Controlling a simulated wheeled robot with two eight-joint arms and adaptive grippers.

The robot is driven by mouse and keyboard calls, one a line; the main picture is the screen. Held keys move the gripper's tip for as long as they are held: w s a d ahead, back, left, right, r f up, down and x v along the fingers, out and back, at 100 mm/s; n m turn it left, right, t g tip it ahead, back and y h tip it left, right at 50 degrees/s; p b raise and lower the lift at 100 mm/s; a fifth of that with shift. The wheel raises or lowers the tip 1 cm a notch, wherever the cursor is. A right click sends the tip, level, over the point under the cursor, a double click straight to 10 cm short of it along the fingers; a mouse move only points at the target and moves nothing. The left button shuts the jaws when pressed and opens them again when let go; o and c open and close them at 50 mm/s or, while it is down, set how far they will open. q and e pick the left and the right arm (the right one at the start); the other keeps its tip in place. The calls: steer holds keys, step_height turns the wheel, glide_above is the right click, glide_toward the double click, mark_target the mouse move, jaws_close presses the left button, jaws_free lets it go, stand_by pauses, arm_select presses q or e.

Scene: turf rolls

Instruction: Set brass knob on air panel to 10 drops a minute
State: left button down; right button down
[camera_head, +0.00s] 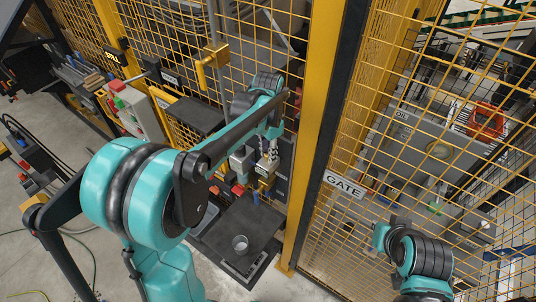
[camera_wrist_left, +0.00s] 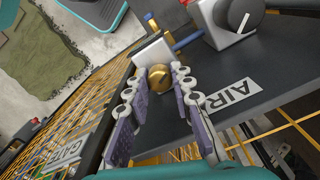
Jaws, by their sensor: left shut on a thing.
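The brass knob (camera_wrist_left: 160,77) is round with a dark slot across its face. It sits on a pale metal block on the dark air panel (camera_wrist_left: 265,65), near the white AIR label (camera_wrist_left: 231,94). My left gripper (camera_wrist_left: 162,78) has its jointed fingers on both sides of the knob, shut on it. In the head view my left gripper (camera_head: 268,160) is small at the panel, partly behind my forearm, and the knob's setting cannot be read. No drops can be made out. My right gripper is not seen; only part of my right arm shows at lower right.
A black knob with a white pointer (camera_wrist_left: 240,14) is beside the brass one. A clear cup (camera_head: 240,243) stands on a dark plate below the panel. A yellow post (camera_head: 312,120), mesh fence and GATE sign (camera_head: 344,184) are close on the right.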

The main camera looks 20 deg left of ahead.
arm_select(q)
steer(key=m+b, duration=0.1)
steer(key=m, duration=0.3)
steer(key=shift+m, duration=0.3)
steer(key=shift+m+b, duration=0.5)
steer(key=shift+m, duration=1.8)
steer(key=c, duration=1.6)
jaws_free()
step_height(320, 180, up, 12)
steer(key=shift+r, duration=0.1)
